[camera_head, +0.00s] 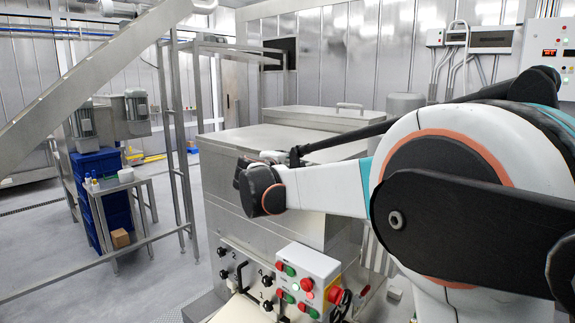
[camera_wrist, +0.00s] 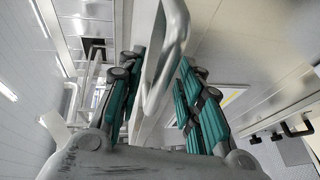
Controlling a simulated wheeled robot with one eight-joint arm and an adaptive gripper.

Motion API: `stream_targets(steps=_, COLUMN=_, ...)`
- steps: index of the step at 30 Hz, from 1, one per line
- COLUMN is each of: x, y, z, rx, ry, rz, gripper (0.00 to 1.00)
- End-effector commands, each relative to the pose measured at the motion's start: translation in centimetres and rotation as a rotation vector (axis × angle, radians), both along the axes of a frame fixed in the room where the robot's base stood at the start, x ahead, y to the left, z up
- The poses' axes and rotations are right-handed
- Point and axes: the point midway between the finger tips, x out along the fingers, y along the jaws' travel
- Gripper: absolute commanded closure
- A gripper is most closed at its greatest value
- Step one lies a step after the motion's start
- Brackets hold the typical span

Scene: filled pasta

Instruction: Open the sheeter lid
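The steel sheeter stands in the middle of the head view. It has a broad flat top panel (camera_head: 255,138) and a raised lid section behind it with a bar handle (camera_head: 349,105). I cannot tell which panel is the sheeter lid. In the wrist view a bent metal bar handle (camera_wrist: 157,92) runs between the two teal fingers of my gripper (camera_wrist: 158,75). The fingers are apart, one on each side of the handle, with gaps visible. In the head view my arm reaches over the sheeter top, and its links hide my gripper's fingers.
A control box (camera_head: 307,272) with red and green buttons is on the sheeter's front, below my arm. A sloping steel conveyor (camera_head: 95,80) and blue crates (camera_head: 100,195) stand at the left. Wall electrical boxes (camera_head: 490,40) are at the back right. Floor at the left is partly clear.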

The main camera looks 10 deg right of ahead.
Motion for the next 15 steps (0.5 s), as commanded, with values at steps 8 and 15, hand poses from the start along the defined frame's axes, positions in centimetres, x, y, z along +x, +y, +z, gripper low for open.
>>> stream_targets(steps=8, x=0.0, y=-0.01, z=0.01, rx=0.0, ry=0.0, rz=0.0, gripper=1.0)
stream_targets(steps=15, x=-0.01, y=-0.02, z=0.14, rx=0.002, ry=0.001, rz=0.0, gripper=1.0)
